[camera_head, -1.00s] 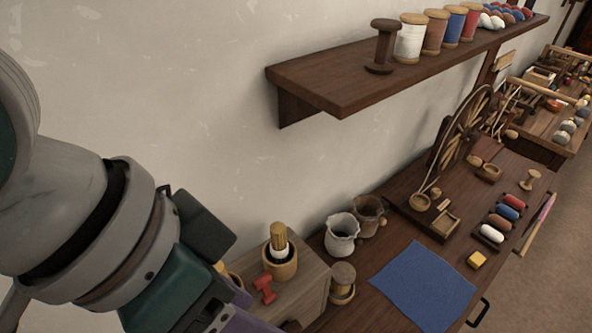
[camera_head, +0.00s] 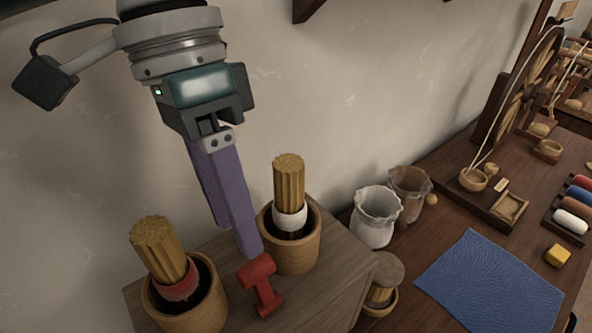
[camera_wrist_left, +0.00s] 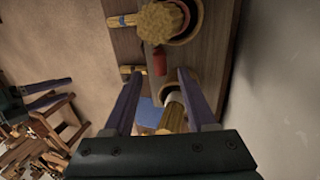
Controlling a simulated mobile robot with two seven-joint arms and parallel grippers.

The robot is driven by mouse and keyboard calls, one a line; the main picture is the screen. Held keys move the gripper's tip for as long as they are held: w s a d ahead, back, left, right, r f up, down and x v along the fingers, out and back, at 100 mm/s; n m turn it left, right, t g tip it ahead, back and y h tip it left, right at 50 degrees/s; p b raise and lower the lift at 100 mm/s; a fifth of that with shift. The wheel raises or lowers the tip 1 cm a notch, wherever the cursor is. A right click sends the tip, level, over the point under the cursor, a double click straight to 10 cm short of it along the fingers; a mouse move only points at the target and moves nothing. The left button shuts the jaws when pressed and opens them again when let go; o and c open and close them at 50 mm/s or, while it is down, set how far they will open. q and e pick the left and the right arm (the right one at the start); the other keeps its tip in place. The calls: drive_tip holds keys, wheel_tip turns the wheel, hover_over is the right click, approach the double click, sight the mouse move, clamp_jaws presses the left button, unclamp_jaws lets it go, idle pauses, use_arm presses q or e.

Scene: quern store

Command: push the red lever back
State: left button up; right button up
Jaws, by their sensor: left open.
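The red lever (camera_head: 263,289), with a wide crosswise head, stands on top of a wooden cabinet between two pots. My left gripper (camera_head: 238,242) has long purple fingers and hangs from above, its tips just behind and left of the lever's head. Whether a finger touches the lever, I cannot tell. In the left wrist view the fingers are apart and empty, with the red lever (camera_wrist_left: 159,62) between their tips.
A wooden pot (camera_head: 303,245) holding a white-banded stick bundle stands right of the lever. Another pot (camera_head: 212,312) with a red-banded bundle is at left front. The wall is close behind.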

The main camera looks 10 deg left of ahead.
sight(249, 265)
use_arm(q)
drive_tip(key=x, duration=0.7)
drive_tip(key=shift+d+f, duration=0.1)
drive_tip(key=shift+f, duration=0.2)
clamp_jaws()
